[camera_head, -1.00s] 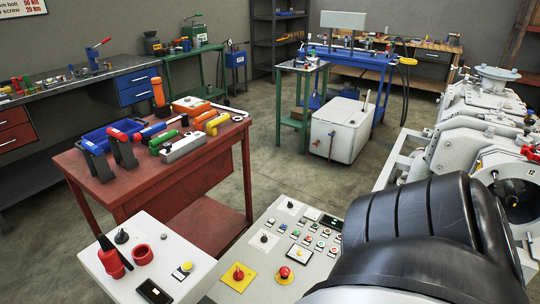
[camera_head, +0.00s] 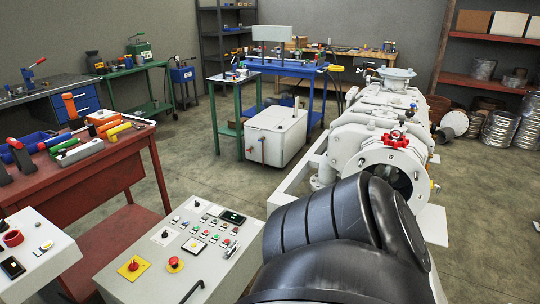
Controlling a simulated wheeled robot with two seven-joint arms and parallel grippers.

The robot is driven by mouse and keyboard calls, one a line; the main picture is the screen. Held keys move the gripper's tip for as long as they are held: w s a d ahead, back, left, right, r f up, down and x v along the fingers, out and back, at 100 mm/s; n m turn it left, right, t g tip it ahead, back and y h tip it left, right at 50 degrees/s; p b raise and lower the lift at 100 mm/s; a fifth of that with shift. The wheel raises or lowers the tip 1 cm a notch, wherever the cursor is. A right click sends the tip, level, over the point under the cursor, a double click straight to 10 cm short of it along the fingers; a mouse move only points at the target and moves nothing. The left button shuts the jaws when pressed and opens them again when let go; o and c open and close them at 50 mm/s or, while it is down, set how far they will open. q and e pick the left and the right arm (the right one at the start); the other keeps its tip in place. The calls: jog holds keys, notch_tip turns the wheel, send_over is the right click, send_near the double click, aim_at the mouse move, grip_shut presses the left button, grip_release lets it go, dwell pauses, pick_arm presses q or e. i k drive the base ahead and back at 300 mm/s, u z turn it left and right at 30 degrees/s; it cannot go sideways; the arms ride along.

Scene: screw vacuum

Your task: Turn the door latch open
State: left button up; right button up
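A white machine (camera_head: 352,137) stands right of the middle. Its near end has a round flange (camera_head: 372,158) around a dark round opening. A red fitting with several knobs or arms (camera_head: 394,139) sits at the top of that flange. I cannot tell for sure whether this red part is the door latch; no other latch shows clearly. A small yellow piece (camera_head: 433,185) is at the flange's right side. Neither of my grippers is in view. A large black ribbed shape (camera_head: 315,235) in the foreground hides the near, lower part of the machine.
A control console (camera_head: 150,270) with buttons stands at front centre-left. A red workbench (camera_head: 100,165) with tools is at left, and a white box (camera_head: 275,135) stands behind. Metal ducts (camera_head: 500,130) lie by the right shelf. Open floor is right of the machine.

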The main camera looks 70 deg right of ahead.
aim_at(235, 244)
jog(key=k, duration=0.3)
jog(key=z, duration=1.85)
jog(key=i, duration=0.5)
jog(key=z, duration=0.05)
